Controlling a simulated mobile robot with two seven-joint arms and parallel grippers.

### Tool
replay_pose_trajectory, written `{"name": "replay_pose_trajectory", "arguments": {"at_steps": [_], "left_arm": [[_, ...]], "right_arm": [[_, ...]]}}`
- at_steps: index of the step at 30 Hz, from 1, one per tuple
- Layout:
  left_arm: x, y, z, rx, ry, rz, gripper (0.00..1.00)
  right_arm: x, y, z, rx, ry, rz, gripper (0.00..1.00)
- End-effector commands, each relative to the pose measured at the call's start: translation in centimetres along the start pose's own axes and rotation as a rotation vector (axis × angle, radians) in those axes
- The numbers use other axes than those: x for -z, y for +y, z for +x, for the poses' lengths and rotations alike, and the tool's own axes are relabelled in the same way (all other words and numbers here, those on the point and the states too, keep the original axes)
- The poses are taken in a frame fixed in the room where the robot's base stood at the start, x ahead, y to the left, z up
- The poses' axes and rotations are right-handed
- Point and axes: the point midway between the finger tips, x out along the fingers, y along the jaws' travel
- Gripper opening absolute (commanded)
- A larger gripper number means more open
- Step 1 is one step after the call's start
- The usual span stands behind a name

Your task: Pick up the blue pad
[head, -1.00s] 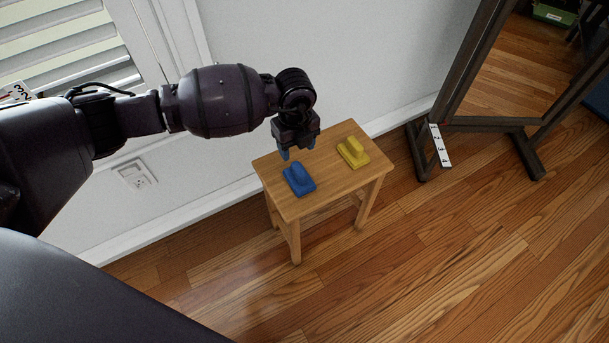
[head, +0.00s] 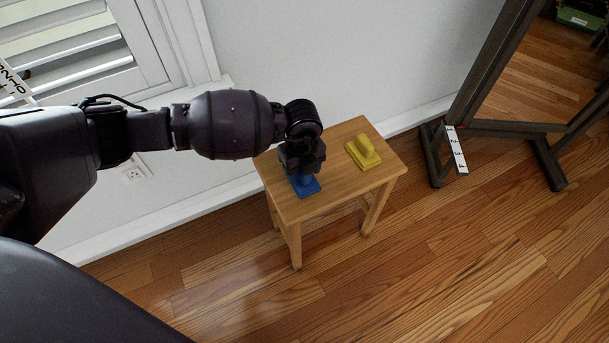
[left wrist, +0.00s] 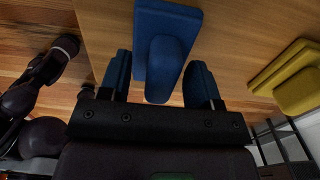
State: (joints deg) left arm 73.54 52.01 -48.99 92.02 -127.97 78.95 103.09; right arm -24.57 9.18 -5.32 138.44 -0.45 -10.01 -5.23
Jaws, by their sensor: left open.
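The blue pad (head: 308,189) lies on a small wooden stool (head: 335,188), partly hidden by my left gripper in the head view. It has a flat base and a raised grip; in the left wrist view the pad (left wrist: 168,42) shows its grip between my fingers. My left gripper (head: 302,175) is directly over the pad. In the left wrist view the left gripper (left wrist: 165,82) is open, with one blue-tipped finger on each side of the grip and gaps between. My right gripper is not in view.
A yellow pad (head: 364,155) of the same shape lies on the stool's far right part. The wall (head: 280,60) stands close behind the stool. A dark-framed mirror (head: 480,70) stands at the right. The wooden floor (head: 440,260) in front is clear.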

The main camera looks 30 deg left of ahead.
Motion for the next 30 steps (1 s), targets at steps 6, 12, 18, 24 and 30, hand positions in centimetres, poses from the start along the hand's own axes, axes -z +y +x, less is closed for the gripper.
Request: {"name": "replay_pose_trajectory", "arguments": {"at_steps": [6, 12, 18, 24, 30], "left_arm": [[-0.1, -0.1, 0.0, 0.003, -0.003, 0.000, 0.57], [-0.1, -0.1, 0.0, 0.003, -0.002, 0.000, 0.38], [-0.1, -0.1, 0.1, 0.003, -0.002, 0.000, 0.07], [-0.1, -0.1, 0.1, 0.003, -0.002, 0.000, 0.03], [-0.1, -0.2, -1.2, 0.006, -0.004, 0.000, 0.03]], "right_arm": [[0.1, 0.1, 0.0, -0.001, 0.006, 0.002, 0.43], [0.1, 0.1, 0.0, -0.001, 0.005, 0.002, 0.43], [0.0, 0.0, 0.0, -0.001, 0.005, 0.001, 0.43], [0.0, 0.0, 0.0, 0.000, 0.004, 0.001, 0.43], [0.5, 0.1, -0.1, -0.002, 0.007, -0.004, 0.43]]}}
